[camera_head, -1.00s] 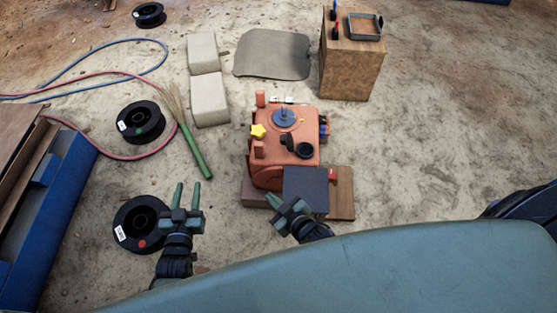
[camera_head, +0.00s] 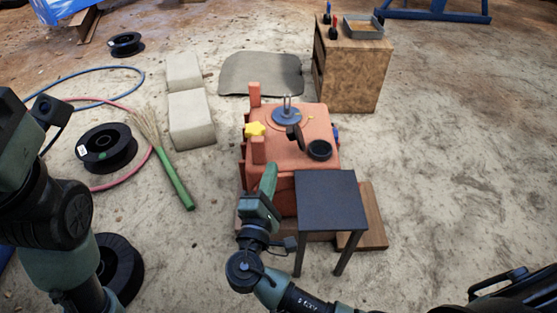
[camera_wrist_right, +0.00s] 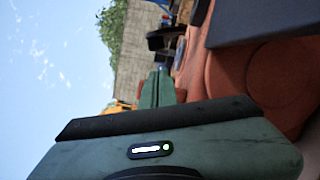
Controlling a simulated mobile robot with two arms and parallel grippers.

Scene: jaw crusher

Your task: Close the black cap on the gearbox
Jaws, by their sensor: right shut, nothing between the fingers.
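The orange-red gearbox (camera_head: 318,125) stands in the middle of the head view. Its black cap (camera_head: 294,137) is tipped up, open, beside the round black filler neck (camera_head: 319,151) on the top. My right gripper (camera_head: 268,178) is shut and empty, in front of the gearbox's near left part and left of the small dark table. The cap is farther back and to the right of it. In the right wrist view its green fingers (camera_wrist_right: 157,88) lie together, with the orange housing (camera_wrist_right: 270,85) at right. My left arm shows at left, but its gripper is not in view.
The dark table (camera_head: 330,195) stands close against the gearbox's front, over a wooden board (camera_head: 372,222). A yellow star knob (camera_head: 254,129) and a blue disc with upright pins (camera_head: 287,115) are near the cap. A green-handled broom (camera_head: 175,180) lies left.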

